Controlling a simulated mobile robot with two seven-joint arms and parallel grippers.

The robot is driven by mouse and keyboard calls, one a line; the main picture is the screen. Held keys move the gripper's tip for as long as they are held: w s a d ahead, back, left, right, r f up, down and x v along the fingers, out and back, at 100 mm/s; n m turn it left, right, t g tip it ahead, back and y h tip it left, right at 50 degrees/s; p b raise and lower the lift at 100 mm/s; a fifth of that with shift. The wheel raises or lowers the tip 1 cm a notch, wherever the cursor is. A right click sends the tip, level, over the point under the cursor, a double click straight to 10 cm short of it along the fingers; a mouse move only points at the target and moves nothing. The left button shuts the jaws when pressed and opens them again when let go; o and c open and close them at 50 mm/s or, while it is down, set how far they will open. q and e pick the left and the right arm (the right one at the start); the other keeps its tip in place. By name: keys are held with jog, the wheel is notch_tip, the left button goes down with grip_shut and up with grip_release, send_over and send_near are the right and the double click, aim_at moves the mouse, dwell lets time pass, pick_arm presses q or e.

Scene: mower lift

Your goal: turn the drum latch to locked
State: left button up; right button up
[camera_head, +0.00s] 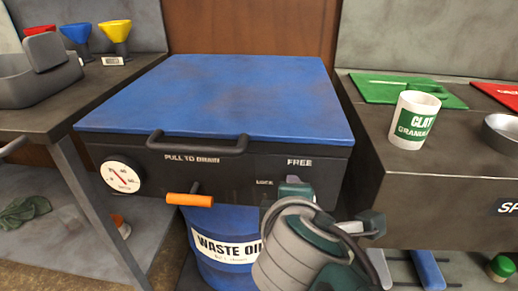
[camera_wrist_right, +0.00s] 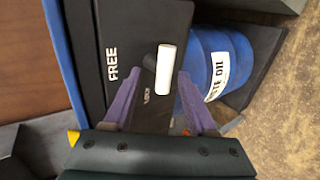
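The drum latch (camera_wrist_right: 165,68) shows in the right wrist view as a pale cylindrical handle on a short dark stem. It sits on the black cabinet front, beside the FREE label (camera_wrist_right: 112,60) and the small LOCK label (camera_wrist_right: 147,93). I cannot tell surely which label it points to. My right gripper (camera_wrist_right: 160,78) is open, its two purple fingers to either side of the handle's near end; contact is unclear. In the head view my right wrist hides the latch; the FREE label (camera_head: 300,162) and LOCK label (camera_head: 265,182) stay visible. My left gripper is not in view.
A blue waste oil drum (camera_head: 222,235) stands below. Benches flank it; a clay granules tub (camera_head: 414,119) stands on the right one.

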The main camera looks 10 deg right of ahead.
jog(key=shift+a, duration=0.15)
jog(key=shift+s, duration=0.1)
jog(key=p+v, duration=0.4)
jog(key=v, duration=0.5)
jog(key=shift+s+r, duration=0.2)
jog(key=shift+s, duration=0.1)
jog(key=shift+a+r, duration=0.1)
jog(key=s+d+r+m+g+p, duration=0.4)
jog(key=s+d+r+m+p, duration=0.4)
jog(key=d+p, duration=0.15)
jog(key=s+r+m+g+y+p, duration=0.3)
jog(key=s+r+m+p, duration=0.2)
jog(key=s+r+p, duration=0.6)
notch_tip(320, 180, up, 39)
jog(key=w+p, duration=0.1)
jog(key=p, duration=3.4)
jog(key=shift+w+r, duration=0.2)
